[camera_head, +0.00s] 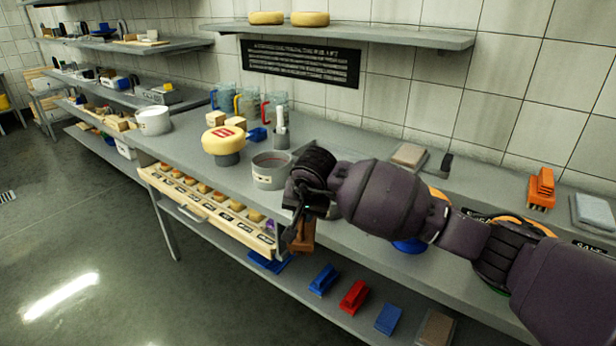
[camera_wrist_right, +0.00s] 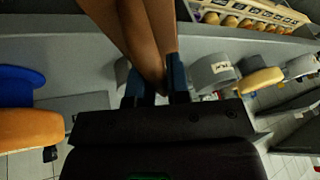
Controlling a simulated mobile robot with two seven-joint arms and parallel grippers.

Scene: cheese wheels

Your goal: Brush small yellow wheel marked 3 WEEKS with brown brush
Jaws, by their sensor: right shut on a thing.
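My right gripper (camera_head: 303,212) is shut on the brown brush (camera_head: 302,236) in front of the table's front edge. The brush hangs below the gripper, and my wrist hides part of it. In the wrist view the brown brush (camera_wrist_right: 150,40) sits between the fingers (camera_wrist_right: 154,84). A yellow wheel (camera_head: 222,147) with a red mark lies on a dark round stand left of the gripper; it also shows in the wrist view (camera_wrist_right: 260,82). Several small yellow wheels sit in the open drawer (camera_head: 168,192). The labels are too small to read. My left gripper is not in view.
A grey pot (camera_head: 270,177) stands between the yellow wheel and my right gripper. Jugs with coloured handles (camera_head: 246,100) and a white pot (camera_head: 153,121) are farther back. Blue and red brushes (camera_head: 354,297) lie on the lower shelf. An orange wheel (camera_wrist_right: 28,130) shows in the wrist view.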

